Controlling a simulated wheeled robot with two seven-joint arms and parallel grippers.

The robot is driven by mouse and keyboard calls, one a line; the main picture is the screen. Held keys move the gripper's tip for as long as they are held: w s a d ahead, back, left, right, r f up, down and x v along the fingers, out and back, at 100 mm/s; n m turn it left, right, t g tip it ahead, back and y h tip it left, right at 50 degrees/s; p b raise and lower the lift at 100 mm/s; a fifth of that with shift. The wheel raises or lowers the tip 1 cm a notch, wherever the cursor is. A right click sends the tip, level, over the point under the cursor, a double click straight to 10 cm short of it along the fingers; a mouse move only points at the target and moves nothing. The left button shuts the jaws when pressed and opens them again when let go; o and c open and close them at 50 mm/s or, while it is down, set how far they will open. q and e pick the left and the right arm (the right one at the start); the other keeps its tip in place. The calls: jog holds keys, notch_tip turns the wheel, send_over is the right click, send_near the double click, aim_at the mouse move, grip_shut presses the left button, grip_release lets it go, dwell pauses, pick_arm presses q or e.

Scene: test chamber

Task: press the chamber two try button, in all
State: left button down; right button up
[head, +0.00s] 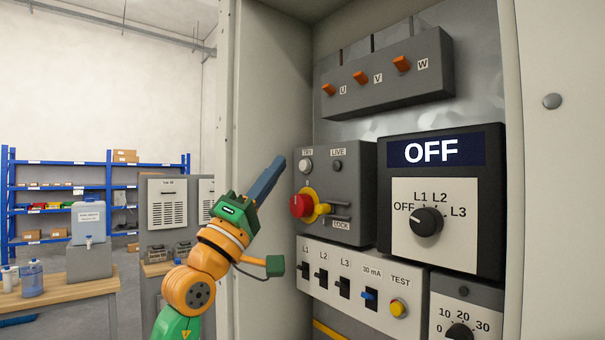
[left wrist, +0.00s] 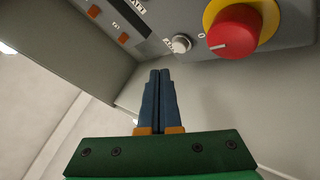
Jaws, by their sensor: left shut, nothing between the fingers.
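The TRY button (head: 306,166) is a small pale round knob at the top left of a grey switch box (head: 355,160) inside the open cabinet. It also shows in the left wrist view (left wrist: 181,43), just beyond my fingertips and a little to the right. My left gripper (head: 279,161) has blue fingers shut together with nothing between them. Its tips point toward the button from the left and look apart from it. In the left wrist view the shut gripper (left wrist: 160,73) stands at the middle. My right gripper is not in view.
A red rotary knob (head: 301,206) on a yellow ring sits just below the button. A dark LIVE lamp (head: 337,166) is to its right. A meter (head: 443,150) reads OFF. The cabinet's left wall (head: 270,90) stands close to my left gripper. Blue shelves (head: 90,190) stand far behind.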

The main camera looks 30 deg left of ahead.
pick_arm(q)
jog(key=shift+s+a+b, duration=0.25)
jog(key=shift+s, duration=0.35)
jog(key=shift+s+a+b, duration=0.2)
jog(key=shift+s+a, duration=0.05)
jog(key=shift+s, duration=0.35)
